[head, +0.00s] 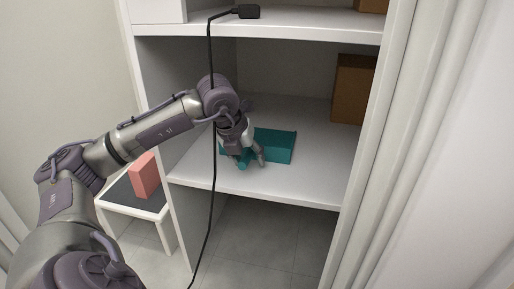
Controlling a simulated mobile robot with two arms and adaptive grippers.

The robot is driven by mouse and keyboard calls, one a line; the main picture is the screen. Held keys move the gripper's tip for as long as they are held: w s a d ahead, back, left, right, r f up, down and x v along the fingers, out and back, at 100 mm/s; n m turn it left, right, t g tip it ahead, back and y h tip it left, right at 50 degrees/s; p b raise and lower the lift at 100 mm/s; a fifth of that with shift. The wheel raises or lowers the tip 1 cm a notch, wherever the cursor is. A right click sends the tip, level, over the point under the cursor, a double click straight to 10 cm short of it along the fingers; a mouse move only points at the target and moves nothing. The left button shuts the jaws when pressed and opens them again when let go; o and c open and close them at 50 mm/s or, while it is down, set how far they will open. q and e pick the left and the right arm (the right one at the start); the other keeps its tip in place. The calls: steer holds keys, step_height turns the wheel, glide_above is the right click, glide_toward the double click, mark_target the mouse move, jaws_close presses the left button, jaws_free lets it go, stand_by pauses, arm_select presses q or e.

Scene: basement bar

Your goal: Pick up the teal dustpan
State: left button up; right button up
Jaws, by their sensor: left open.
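The teal dustpan (275,146) lies on the middle shelf (300,179) of a white shelf unit, near its front left part. My left gripper (252,163) points down over the dustpan's left part, with its fingers apart. It hides some of the dustpan there, and a small teal piece shows to the left of the gripper. I cannot tell whether the fingers touch the dustpan. My right gripper does not show.
A brown box (353,89) stands at the back right of the same shelf. A black cable (212,190) hangs down in front of the shelf from a black plug (248,12). A pink block (144,176) stands on a low table (159,213) at left.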

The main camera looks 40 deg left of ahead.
arm_select(q)
jaws_close()
steer(key=shift+r, duration=0.1)
stand_by(0.4)
